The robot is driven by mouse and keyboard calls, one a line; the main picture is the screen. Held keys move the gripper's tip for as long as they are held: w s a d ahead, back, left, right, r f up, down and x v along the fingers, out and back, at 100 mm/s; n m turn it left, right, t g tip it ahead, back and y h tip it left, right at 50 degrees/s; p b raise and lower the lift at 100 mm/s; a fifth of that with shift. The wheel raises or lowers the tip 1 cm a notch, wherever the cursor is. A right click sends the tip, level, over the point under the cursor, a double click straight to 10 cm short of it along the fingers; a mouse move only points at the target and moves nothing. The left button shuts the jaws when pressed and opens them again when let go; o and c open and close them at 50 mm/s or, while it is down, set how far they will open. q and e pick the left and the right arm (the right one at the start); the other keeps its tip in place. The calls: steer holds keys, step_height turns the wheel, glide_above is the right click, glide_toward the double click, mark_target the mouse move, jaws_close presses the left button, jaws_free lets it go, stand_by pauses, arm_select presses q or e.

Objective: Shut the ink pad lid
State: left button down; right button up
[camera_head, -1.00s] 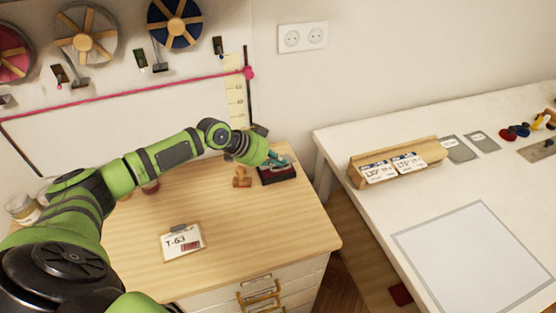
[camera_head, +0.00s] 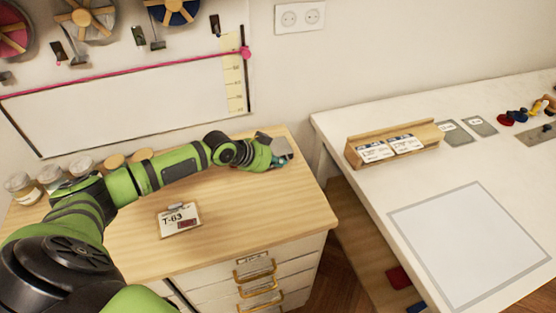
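My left arm reaches from the left over the wooden cabinet top, and my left gripper (camera_head: 280,161) is low at its back right corner. A small dark and grey piece (camera_head: 284,146) shows just behind the gripper; it looks like part of the ink pad. The gripper and wrist hide most of the pad, so I cannot tell the lid's angle or whether the gripper touches it. The fingers are too small and covered to show whether they are open or shut. My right gripper is not in view.
A T-63 card (camera_head: 180,220) lies on the cabinet top (camera_head: 255,205). Several jars (camera_head: 52,178) stand along its back left. A white table (camera_head: 365,125) to the right, across a gap, holds a wooden card holder (camera_head: 395,143). The front right of the cabinet top is clear.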

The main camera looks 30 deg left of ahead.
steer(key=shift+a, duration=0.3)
